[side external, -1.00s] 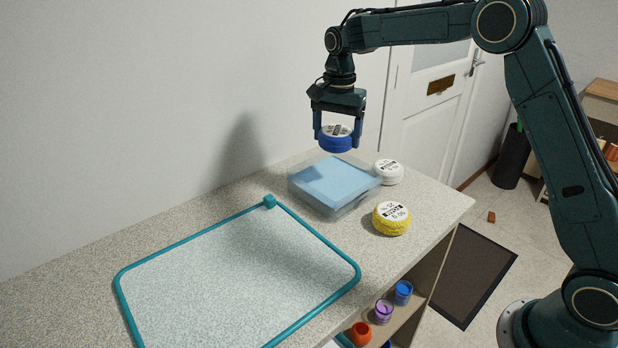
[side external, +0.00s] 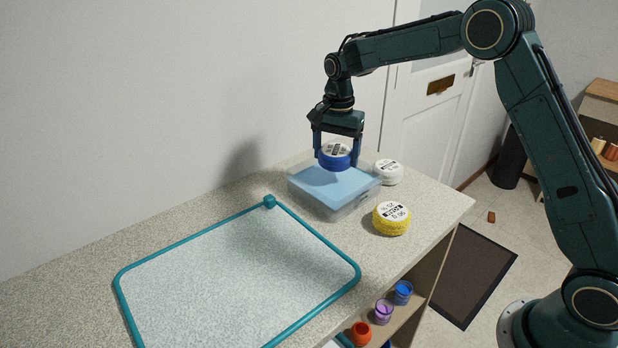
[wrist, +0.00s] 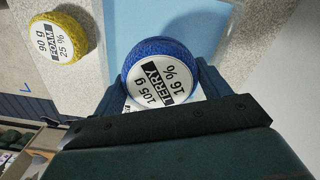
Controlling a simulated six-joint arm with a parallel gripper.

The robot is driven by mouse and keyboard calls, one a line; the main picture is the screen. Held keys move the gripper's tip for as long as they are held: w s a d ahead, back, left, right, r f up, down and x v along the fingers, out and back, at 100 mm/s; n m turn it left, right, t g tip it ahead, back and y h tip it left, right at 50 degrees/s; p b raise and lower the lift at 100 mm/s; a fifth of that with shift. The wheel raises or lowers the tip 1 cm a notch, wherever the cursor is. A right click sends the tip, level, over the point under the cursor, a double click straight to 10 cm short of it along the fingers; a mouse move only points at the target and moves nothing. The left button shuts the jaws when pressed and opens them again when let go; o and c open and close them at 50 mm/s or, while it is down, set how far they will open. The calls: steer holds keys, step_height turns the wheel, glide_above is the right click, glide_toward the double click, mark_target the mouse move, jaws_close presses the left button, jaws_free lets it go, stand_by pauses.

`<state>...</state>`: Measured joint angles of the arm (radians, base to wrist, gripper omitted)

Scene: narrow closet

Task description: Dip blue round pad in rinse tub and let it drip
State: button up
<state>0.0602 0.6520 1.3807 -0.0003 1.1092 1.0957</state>
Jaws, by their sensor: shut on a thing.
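The blue round pad (side external: 335,160) has a white label on top; in the wrist view the pad (wrist: 158,52) reads "TERRY", "105 g" and "16 %". My gripper (side external: 337,158) is shut on it, one finger at each side, pointing down. The rinse tub (side external: 348,205) is a clear box with light blue liquid, on the counter below the gripper. The pad is over the tub, low near the liquid's surface. I cannot tell whether its underside touches the liquid. The tub also shows behind the pad in the wrist view (wrist: 117,30).
A yellow pad (side external: 391,219) labelled "FOAM" sits in front of the tub, and a white pad (side external: 388,172) sits right behind it. A teal-framed board (side external: 230,275) lies to the left. The wall (side external: 130,110) runs along the back. Small cups (side external: 383,310) stand on a shelf below.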

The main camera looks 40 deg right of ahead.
steer(key=shift+f, duration=3.3)
steer(key=shift+r, duration=0.1)
steer(key=shift+r, duration=3.4)
steer(key=shift+r, duration=0.1)
steer(key=shift+r, duration=2.4)
